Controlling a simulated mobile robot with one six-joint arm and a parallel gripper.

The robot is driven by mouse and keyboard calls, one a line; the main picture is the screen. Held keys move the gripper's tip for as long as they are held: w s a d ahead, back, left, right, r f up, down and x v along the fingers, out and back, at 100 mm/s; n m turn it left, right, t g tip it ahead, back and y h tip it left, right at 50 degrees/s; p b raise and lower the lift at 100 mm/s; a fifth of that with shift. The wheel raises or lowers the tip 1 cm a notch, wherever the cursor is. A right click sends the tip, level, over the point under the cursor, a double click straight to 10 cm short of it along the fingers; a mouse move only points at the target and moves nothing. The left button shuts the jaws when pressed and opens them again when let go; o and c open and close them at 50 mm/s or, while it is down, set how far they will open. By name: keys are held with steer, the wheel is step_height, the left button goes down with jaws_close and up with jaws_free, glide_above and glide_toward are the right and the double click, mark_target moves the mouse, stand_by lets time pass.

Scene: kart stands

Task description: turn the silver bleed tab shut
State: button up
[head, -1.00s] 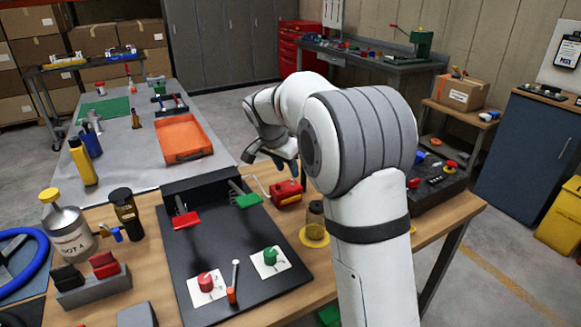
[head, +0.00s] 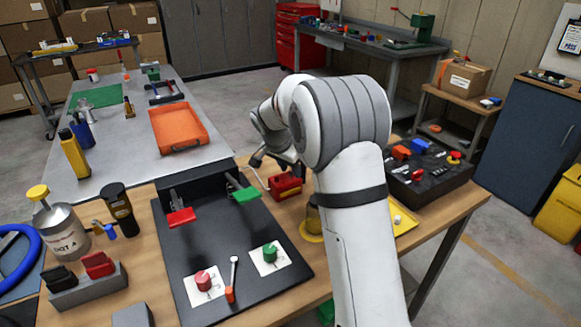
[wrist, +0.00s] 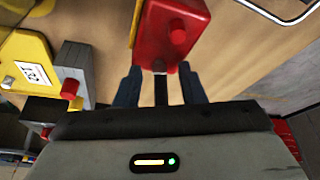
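A red block (head: 285,186) with a thin wire stands on the wooden bench in the head view. It shows close up in the wrist view (wrist: 170,32), with a red round knob on top. A narrow dark upright piece (wrist: 160,90) stands at its near edge; it may be the silver bleed tab, but its colour is lost in shade. My gripper (wrist: 160,88) is open, its two blue-grey fingers on either side of this piece with gaps at both sides.
A black board (head: 225,235) with red and green pedals and knobs lies left of the red block. An amber jar (head: 313,218) on a yellow base stands to its right, partly behind my arm. A black control box (head: 430,175) is farther right. An orange tray (head: 180,148) lies behind.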

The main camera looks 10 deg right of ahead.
steer(key=shift+c, duration=0.4)
jaws_close()
steer(key=shift+w+f+m+b, duration=0.1)
steer(key=shift+f+m+b, duration=0.05)
steer(key=shift+m+b, duration=0.55)
steer(key=m+g+b, duration=0.1)
steer(key=m, duration=0.2)
steer(key=shift+a+r+h, duration=0.1)
steer(key=shift+r+h, duration=0.1)
steer(key=shift+h, duration=0.2)
steer(key=shift+o, duration=0.4)
jaws_free()
steer(key=shift+g, duration=0.3)
